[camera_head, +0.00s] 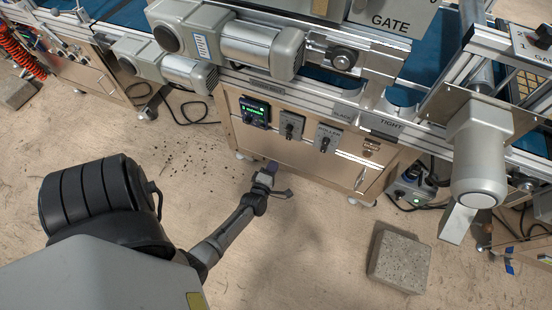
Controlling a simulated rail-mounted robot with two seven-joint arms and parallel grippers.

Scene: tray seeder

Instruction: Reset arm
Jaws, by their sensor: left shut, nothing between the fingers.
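My left gripper (267,177) is at the end of my grey arm, low in front of the tray seeder's beige cabinet (330,157). It is shut and holds nothing. In the picture it lies just below the cabinet's lower left part; I cannot tell the exact gap. The cabinet front carries a small lit display (254,111) and two dark selector knobs, the left one (290,126) and the right one (325,138). My right gripper is not in view.
A concrete block (399,261) stands on the floor at lower right. Grey motors (262,47) stick out above the cabinet, and a grey cylindrical housing (480,150) hangs at the right. Cables lie near a green-lit box (410,188). Floor between the gripper and block is clear.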

